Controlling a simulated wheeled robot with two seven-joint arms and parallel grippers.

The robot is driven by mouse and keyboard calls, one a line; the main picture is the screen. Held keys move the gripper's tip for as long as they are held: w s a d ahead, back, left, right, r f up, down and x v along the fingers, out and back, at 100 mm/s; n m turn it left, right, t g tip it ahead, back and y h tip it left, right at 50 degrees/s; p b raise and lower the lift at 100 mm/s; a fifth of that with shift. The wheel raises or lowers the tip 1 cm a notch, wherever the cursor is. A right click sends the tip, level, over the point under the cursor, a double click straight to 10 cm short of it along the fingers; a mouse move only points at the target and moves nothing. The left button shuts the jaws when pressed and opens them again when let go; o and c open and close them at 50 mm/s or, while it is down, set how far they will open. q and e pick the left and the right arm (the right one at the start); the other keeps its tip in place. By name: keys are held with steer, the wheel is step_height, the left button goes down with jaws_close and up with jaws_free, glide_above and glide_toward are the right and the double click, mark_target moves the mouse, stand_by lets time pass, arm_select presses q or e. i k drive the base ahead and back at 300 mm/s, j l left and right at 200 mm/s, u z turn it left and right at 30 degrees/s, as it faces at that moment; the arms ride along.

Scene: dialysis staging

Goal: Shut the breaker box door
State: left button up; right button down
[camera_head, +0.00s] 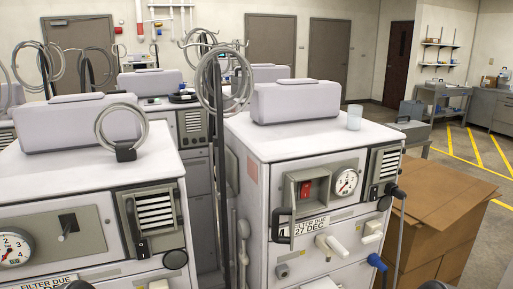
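The breaker box (317,178) is a grey frame on the front of the right white machine (268,215), with a red switch (305,188) exposed inside it. Its grey door (292,219) appears to stand open, swung out at the box's left side, with a dark handle (276,226) on it. How far it is swung is hard to tell. Neither gripper shows clearly. Only small dark shapes, likely parts of my arms, cut into the bottom edge at left and right.
A round gauge (345,182) and a vent panel (385,172) sit right of the box. A white lever (332,245) and blue connector (377,262) stick out below. A clear cup (354,117) stands on top. Cardboard boxes (440,210) stand right; another machine (80,180) stands left.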

mark_target(291, 211)
steer(key=j+z, duration=0.75)
steer(key=j, duration=0.15)
steer(key=i, duration=0.05)
